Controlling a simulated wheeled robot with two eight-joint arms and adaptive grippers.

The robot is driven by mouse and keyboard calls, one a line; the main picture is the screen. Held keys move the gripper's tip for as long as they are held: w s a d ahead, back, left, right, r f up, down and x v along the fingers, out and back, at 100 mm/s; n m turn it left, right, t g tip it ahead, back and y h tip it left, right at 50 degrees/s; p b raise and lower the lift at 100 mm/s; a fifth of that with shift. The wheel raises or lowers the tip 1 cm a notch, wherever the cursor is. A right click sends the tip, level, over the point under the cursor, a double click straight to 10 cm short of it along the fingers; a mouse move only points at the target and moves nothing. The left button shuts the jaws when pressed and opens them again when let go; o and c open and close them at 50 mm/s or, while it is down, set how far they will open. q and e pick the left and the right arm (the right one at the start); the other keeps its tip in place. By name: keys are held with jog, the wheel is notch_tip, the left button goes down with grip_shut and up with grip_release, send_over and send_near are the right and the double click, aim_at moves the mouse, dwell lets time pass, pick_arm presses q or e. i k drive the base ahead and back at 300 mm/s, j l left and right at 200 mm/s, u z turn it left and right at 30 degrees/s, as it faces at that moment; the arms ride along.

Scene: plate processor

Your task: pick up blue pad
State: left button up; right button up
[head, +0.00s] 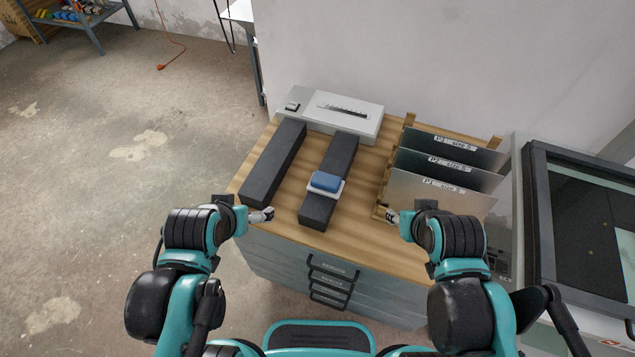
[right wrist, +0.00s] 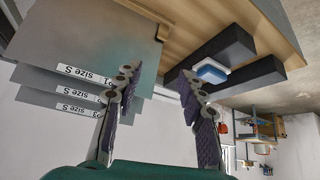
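The blue pad (head: 326,181) lies on a small white tray (head: 313,190) on top of the right-hand dark block (head: 317,208). It also shows in the right wrist view, where the blue pad (right wrist: 210,71) sits beyond my fingers. My left gripper (head: 268,214) is over the table's front left edge, left of the pad and apart from it; whether it is open is too small to tell. My right gripper (head: 385,214) is right of the pad, near the front of the plate rack. In the right wrist view its fingers (right wrist: 160,85) are spread with nothing between them.
Several metal plates (head: 440,188) stand in a wooden rack at the right of the table. A second dark block (head: 273,165) lies left of the pad's block. A white box (head: 343,116) stands at the back. Bare wooden top (head: 345,232) lies in front.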

aim_at(328, 185)
jog(key=i+j, duration=0.1)
jog(key=j, duration=0.35)
jog(key=i+j, duration=0.1)
jog(key=j, duration=0.35)
jog(key=i+j, duration=0.1)
jog(key=j, duration=0.35)
jog(key=i+j, duration=0.1)
jog(key=j, duration=0.35)
